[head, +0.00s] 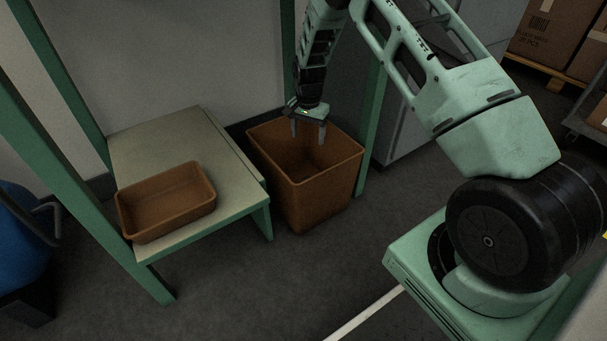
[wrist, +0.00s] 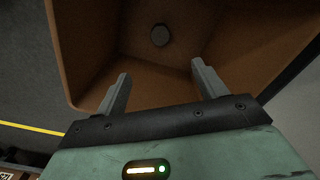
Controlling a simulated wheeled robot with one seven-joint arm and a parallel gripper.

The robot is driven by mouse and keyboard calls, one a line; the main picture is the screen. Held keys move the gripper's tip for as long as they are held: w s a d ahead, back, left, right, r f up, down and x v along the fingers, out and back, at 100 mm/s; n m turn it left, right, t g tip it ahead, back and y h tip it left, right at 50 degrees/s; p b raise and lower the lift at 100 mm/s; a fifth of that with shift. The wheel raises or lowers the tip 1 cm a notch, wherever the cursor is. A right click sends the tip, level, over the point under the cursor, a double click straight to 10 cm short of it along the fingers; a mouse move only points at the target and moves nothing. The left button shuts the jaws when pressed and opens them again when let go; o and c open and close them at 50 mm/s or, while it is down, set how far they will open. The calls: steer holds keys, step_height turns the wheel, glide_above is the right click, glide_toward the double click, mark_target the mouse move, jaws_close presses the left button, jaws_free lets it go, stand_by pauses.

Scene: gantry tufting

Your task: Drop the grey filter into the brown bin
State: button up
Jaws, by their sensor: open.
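The brown bin (head: 318,193) stands on the floor, open at the top, to the right of the low table. My gripper (head: 308,132) points down over the bin's opening, its two fingers apart. In the wrist view my gripper (wrist: 160,68) is open with nothing between the fingers. The grey filter (wrist: 160,35) appears as a small dark round piece lying inside the brown bin (wrist: 88,45), on its bottom, apart from the fingers. The filter cannot be made out in the head view, where the bin's front wall hides the bottom.
A low table (head: 230,165) with a green frame holds an empty brown tray (head: 166,222). A green post (head: 368,165) stands close to the bin's right side. A blue drum (head: 20,240) is at the far left, and cardboard boxes (head: 550,35) are at the back right.

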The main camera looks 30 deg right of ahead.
step_height(320, 180, up, 10)
steer(key=p, duration=0.4)
steer(key=shift+p, duration=0.35)
